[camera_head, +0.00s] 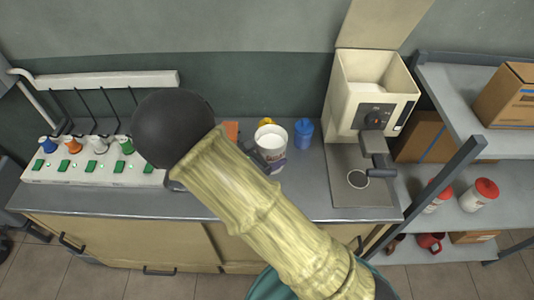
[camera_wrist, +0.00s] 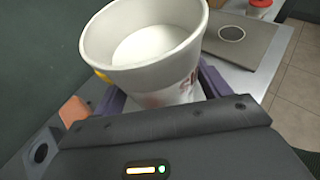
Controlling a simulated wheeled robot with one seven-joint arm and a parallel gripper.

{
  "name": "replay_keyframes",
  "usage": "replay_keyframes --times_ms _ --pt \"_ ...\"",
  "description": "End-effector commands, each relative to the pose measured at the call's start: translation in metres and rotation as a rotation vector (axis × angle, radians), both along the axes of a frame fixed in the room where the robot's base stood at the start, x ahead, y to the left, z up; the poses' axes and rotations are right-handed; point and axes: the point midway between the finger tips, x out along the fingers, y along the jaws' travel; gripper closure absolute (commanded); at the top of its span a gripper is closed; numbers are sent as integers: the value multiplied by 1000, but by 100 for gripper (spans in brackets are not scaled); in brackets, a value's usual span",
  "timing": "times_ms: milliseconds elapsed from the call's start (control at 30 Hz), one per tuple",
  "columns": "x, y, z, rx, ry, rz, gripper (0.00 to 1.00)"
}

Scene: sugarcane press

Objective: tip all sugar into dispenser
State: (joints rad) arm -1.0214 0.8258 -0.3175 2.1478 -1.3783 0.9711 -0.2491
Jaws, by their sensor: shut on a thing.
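A white cup of sugar (camera_head: 271,138) is near the middle of the counter in the head view. In the wrist view the cup (camera_wrist: 150,60) is large and upright, with white sugar inside and red lettering on its side. My gripper (camera_wrist: 162,92) is shut on the cup, with purple fingers on both sides of it. In the head view my arm hides most of the gripper. The dispenser (camera_head: 372,100) is a cream machine to the right of the cup, with its lid (camera_head: 380,22) raised and its top hopper open. I cannot tell whether the cup touches the counter.
A blue lidded cup (camera_head: 303,132) stands between the sugar cup and the dispenser. An orange block (camera_head: 231,131) and a yellow item (camera_head: 266,121) are close by. Shelves (camera_head: 452,92) with boxes and jars stand at right.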

Motion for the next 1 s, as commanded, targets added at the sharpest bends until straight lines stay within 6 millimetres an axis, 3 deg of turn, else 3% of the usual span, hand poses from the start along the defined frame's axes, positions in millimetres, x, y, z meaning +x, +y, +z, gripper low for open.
replay_keyframes --times_ms 567,1000 --pt "1 -2 3 -3 -3 -1 63" --pt "10 -39 25 -17 -24 -20 63"
